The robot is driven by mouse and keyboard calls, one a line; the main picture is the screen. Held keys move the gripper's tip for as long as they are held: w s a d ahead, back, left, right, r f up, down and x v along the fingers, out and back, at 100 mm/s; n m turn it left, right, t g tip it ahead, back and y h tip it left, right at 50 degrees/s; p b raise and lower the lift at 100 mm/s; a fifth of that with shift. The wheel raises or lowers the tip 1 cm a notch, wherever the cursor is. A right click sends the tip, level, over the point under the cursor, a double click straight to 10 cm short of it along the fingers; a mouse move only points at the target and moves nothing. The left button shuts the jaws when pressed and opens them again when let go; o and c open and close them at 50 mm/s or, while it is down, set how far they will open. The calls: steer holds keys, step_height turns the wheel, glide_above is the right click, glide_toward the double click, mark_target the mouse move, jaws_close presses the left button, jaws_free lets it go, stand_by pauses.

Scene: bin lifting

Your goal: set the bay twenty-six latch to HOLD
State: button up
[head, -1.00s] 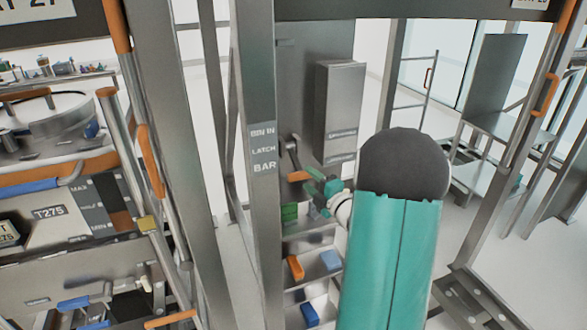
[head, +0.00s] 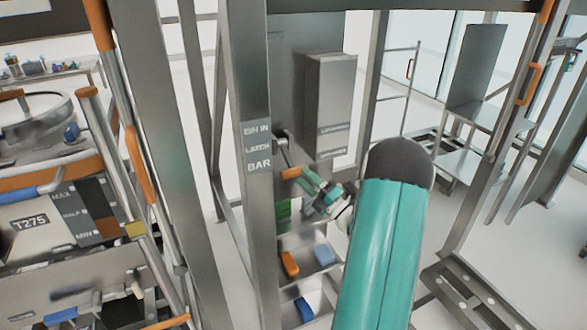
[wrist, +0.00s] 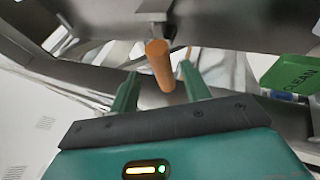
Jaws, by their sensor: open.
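The latch lever shows in the head view as a grey crank arm with an orange handle (head: 291,173), beside a post label (head: 258,148) reading "BIN IN LATCH BAR". In the wrist view the orange handle (wrist: 160,66) points toward me, its end showing between my two green fingers. My gripper (wrist: 158,75) is open around or just short of the handle; I cannot tell the exact depth. No contact shows. In the head view my gripper (head: 308,181) is right beside the handle. No bay twenty-six or HOLD marking is readable.
A green block marked CLEAN (wrist: 292,74) is close to the right of my fingers in the wrist view. Below the latch are shelves with an orange block (head: 289,264) and a blue block (head: 325,255). The grey post (head: 245,90) stands just left of the latch.

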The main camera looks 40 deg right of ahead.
mark_target(294, 166)
steer(key=x, duration=0.5)
steer(key=shift+w, duration=0.25)
steer(key=shift+d, duration=0.1)
steer(key=shift+c, duration=0.2)
jaws_close()
